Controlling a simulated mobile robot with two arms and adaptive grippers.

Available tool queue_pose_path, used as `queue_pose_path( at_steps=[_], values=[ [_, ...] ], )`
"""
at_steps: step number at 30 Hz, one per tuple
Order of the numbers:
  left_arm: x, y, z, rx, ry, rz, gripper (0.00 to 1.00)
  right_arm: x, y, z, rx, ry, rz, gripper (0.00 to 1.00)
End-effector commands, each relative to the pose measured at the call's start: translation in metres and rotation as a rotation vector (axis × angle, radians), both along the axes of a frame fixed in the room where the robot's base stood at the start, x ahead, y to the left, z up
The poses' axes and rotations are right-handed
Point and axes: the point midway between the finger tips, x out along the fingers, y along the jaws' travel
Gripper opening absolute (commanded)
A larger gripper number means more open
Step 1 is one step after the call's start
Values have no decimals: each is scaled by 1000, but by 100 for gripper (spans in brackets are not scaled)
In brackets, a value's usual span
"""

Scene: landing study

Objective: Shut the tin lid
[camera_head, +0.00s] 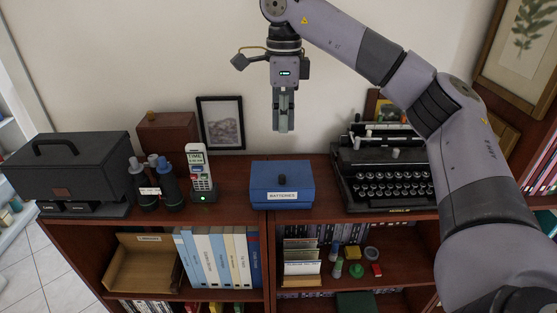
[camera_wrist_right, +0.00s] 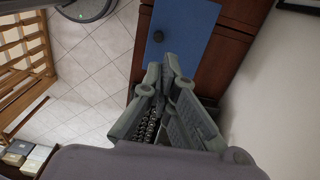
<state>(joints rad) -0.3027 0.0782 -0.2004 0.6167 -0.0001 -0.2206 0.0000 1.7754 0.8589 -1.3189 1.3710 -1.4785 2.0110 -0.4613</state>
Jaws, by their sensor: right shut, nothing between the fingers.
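The blue tin (camera_head: 262,199), labelled BATTERIES, stands on the cabinet top near the middle of the head view. Its blue lid (camera_head: 265,172) has a dark knob (camera_head: 283,180) and looks down over the tin; I cannot tell whether a small gap is left. The lid also shows in the right wrist view (camera_wrist_right: 190,30), beyond the fingers. My right gripper (camera_head: 283,130) points down, shut and empty, in the air above the tin and apart from it. Its fingers also show in the wrist view (camera_wrist_right: 164,75). My left gripper is not in view.
A black typewriter (camera_head: 388,187) stands right of the tin. A cordless phone (camera_head: 200,175), dark bottles (camera_head: 168,190) and a black case (camera_head: 85,165) stand left. A framed picture (camera_head: 221,123) is behind. Bare cabinet top lies on both sides of the tin.

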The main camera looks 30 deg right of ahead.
Motion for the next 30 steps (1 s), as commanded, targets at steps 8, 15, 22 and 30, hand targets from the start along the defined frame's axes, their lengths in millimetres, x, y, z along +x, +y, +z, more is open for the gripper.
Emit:
queue_pose_path(
  at_steps=[8,15,22,30],
  values=[
    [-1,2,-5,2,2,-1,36,-2,1,-55,-1,4,1,0],
    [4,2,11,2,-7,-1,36,-3,1,-92,-2,2,2,0],
    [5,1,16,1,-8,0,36,-3,2,-109,-2,-1,2,0],
    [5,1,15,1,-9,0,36,-3,2,-111,-2,-1,3,0]
  ],
)
